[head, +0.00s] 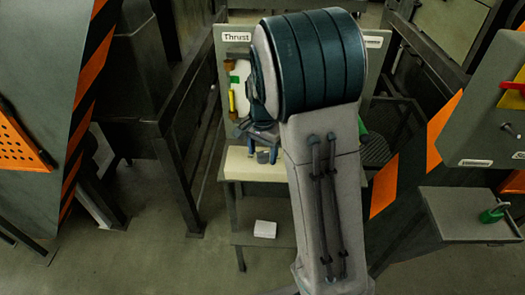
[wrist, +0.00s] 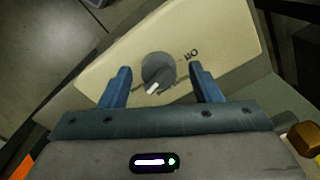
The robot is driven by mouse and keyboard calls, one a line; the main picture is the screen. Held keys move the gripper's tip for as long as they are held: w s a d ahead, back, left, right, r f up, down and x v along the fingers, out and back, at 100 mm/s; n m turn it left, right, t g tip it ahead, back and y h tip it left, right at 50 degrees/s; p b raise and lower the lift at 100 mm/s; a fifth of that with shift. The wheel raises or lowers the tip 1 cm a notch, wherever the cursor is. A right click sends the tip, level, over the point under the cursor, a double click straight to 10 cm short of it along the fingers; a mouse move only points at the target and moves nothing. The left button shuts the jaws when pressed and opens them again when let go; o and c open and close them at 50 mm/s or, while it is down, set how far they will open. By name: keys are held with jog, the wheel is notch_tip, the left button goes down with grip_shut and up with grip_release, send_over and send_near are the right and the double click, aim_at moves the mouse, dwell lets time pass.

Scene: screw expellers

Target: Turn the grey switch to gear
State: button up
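The grey switch (wrist: 155,68) is a round knob with a white pointer mark, set on a cream panel (wrist: 100,65) in the wrist view. The mark lies at the knob's lower edge. In the head view my gripper (head: 262,158) is over the cream panel (head: 238,164); the switch cannot be made out there.
A board labelled "Thrust" (head: 237,37) stands behind my arm. A small white block (head: 265,229) lies on a lower shelf. Dark metal frames (head: 178,150) stand at left. A grey tray (head: 465,222) with a green item (head: 492,214) is at right.

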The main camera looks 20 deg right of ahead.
aim_at(263, 152)
jog(key=shift+r, duration=0.1)
notch_tip(263, 152, up, 14)
jog(key=b, duration=0.1)
dwell(0.4)
jog(key=s+f+n+t, duration=0.3)
jog(key=s+n, duration=0.7)
jog(key=s, duration=1.1)
jog(key=shift+s+f, duration=0.3)
jog(key=shift+f, duration=0.25)
